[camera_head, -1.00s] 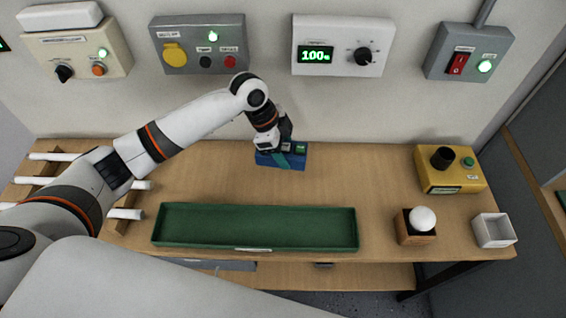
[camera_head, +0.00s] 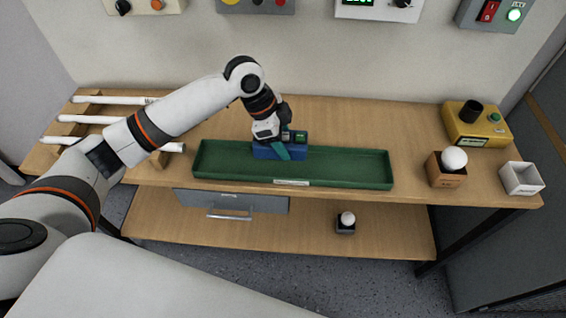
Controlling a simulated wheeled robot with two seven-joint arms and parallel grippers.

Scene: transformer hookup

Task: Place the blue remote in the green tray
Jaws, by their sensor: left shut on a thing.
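The blue remote (camera_head: 264,152) is a blue block with a small dark and green top part. My left gripper (camera_head: 281,146) is shut on it from above. The remote shows over the back part of the long green tray (camera_head: 345,170), left of its middle. I cannot tell whether it touches the tray floor or hangs just above it. The tray lies on the wooden table near its front edge, with a pale label on its front wall. The rest of the tray looks empty. My right gripper is not in view.
White rods (camera_head: 93,119) lie on a wooden rack at the left. A wooden box (camera_head: 447,178) with a white ball, a yellow box (camera_head: 476,128) and a white open box (camera_head: 522,179) stand at the right. The table behind the tray is clear. A lower shelf (camera_head: 380,231) lies below.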

